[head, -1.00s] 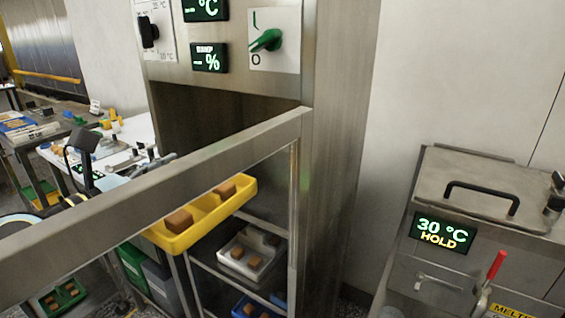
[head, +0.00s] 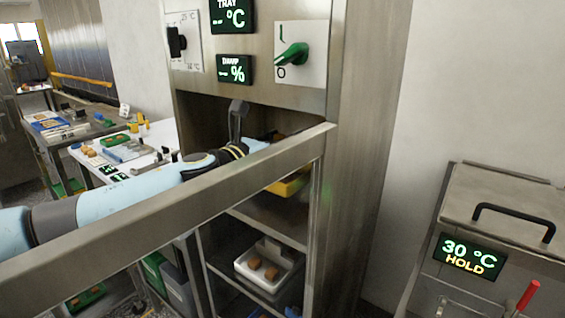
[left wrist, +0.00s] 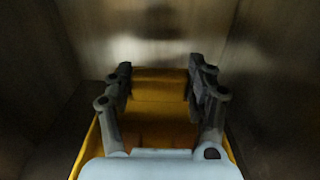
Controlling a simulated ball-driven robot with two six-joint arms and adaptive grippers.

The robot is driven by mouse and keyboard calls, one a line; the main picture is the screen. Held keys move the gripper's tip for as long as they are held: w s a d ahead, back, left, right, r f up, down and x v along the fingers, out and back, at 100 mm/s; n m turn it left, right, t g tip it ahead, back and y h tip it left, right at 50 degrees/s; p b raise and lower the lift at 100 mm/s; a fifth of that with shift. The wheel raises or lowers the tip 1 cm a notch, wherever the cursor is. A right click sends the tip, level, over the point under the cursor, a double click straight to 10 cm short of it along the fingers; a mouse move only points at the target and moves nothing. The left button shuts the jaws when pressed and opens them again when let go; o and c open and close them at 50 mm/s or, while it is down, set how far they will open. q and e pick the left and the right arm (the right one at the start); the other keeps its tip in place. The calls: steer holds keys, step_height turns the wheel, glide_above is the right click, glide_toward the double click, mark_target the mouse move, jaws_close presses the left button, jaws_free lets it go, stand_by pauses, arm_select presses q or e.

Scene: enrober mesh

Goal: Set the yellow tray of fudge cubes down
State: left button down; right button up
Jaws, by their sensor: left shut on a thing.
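The yellow tray (head: 290,185) is inside the upper bay of the steel cabinet (head: 355,150); only a piece of it shows past the door frame in the head view. In the left wrist view the yellow tray (left wrist: 90,155) lies between metal walls. My left gripper (left wrist: 162,82) is shut on the yellow tray, its dark fingers on either side of a raised yellow part. A brown patch, perhaps a fudge cube (left wrist: 150,140), shows low between the fingers. The other cubes are hidden. I cannot tell whether the tray touches a shelf. My right gripper is out of view.
The open door's steel frame (head: 190,205) crosses in front of my left arm. A white tray with brown cubes (head: 270,265) sits on a lower shelf. A melter (head: 500,230) stands at right. A white table (head: 125,160) with objects is at back left.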

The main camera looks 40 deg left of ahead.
arm_select(q)
step_height(320, 180, down, 3)
steer(key=shift+s+f+b, duration=0.1)
steer(key=shift+f+b, duration=0.1)
steer(key=shift+b, duration=0.85)
step_height(320, 180, down, 4)
steer(key=shift+r+b, duration=0.2)
steer(key=shift+b, duration=0.95)
steer(key=shift+w+f, duration=0.1)
steer(key=shift+w, duration=0.1)
steer(key=shift+f, duration=0.1)
steer(key=shift+c, duration=2.2)
jaws_free()
steer(key=shift+r, duration=0.2)
